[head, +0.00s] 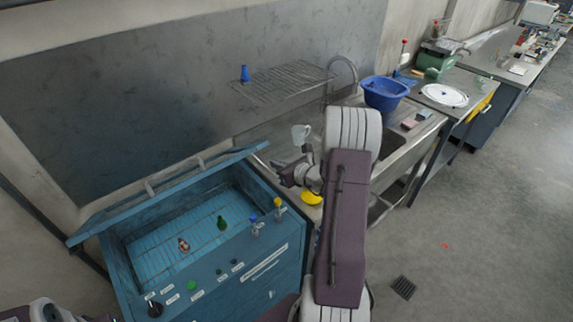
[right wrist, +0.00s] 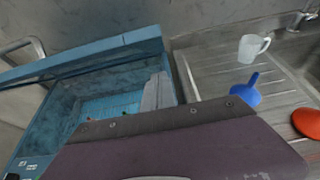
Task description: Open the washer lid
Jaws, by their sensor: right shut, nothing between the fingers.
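The washer (head: 215,280) is a blue cabinet with an open-topped basin, at the lower left of the head view. Its blue lid (head: 165,190) stands raised along the back edge, seen nearly edge-on, with a grey handle (head: 175,177) on its far side. The raised lid (right wrist: 85,57) also shows in the right wrist view, with the basin open below it. My right gripper (head: 286,180) is shut and empty, beside the washer's right end and apart from the lid. Only a piece of my left arm shows at the lower left; its gripper is out of view.
Right of the washer is a steel sink counter (head: 395,140) with a white mug (head: 300,133), a blue tub (head: 384,93) and a yellow item (head: 311,197). A wire rack (head: 285,82) hangs above.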

